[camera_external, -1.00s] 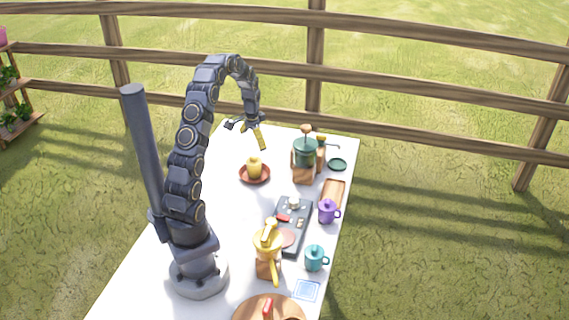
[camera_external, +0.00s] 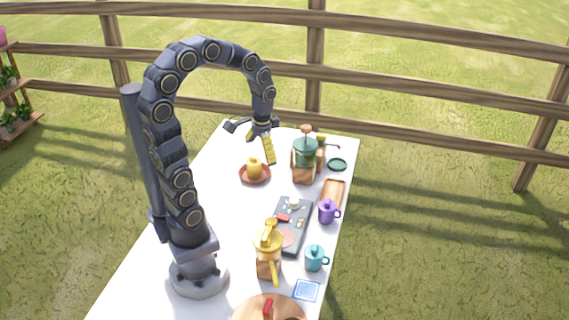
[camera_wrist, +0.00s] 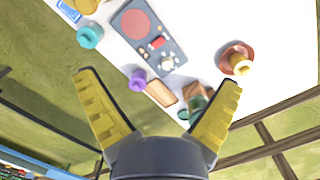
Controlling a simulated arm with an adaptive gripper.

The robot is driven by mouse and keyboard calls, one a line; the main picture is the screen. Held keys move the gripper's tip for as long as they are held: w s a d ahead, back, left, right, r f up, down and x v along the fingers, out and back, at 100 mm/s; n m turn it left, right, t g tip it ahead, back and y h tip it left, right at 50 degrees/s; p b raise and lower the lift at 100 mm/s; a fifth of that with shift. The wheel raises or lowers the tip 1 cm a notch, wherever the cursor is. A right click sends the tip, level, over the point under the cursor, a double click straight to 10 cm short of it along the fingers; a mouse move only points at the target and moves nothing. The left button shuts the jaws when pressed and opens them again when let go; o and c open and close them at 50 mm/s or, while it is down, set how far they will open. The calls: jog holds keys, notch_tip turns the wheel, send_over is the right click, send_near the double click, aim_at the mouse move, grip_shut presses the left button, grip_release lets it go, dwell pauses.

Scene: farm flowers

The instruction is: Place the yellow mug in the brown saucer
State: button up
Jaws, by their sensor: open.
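The yellow mug (camera_external: 254,169) stands upright in the brown saucer (camera_external: 243,178) on the white table, left of the green grinder. In the wrist view the yellow mug (camera_wrist: 239,62) and the brown saucer (camera_wrist: 226,68) are at the upper right. My gripper (camera_external: 254,143) is above the far part of the table, higher than the mug and apart from it. In the wrist view my gripper (camera_wrist: 158,82) has its yellow fingers spread wide with nothing between them.
A green grinder (camera_external: 305,153) stands at the back right. A dark control panel (camera_external: 296,219), purple mug (camera_external: 327,211), teal mug (camera_external: 315,258) and yellow pot (camera_external: 267,243) are along the right side. The left part of the white table (camera_external: 205,185) is clear.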

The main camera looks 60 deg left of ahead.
jog(key=s+d+r, duration=0.1)
jog(key=s+d, duration=0.5)
jog(key=s, duration=0.6)
jog(key=shift+d+r, duration=0.15)
jog(key=shift+r, duration=0.1)
dwell(0.3)
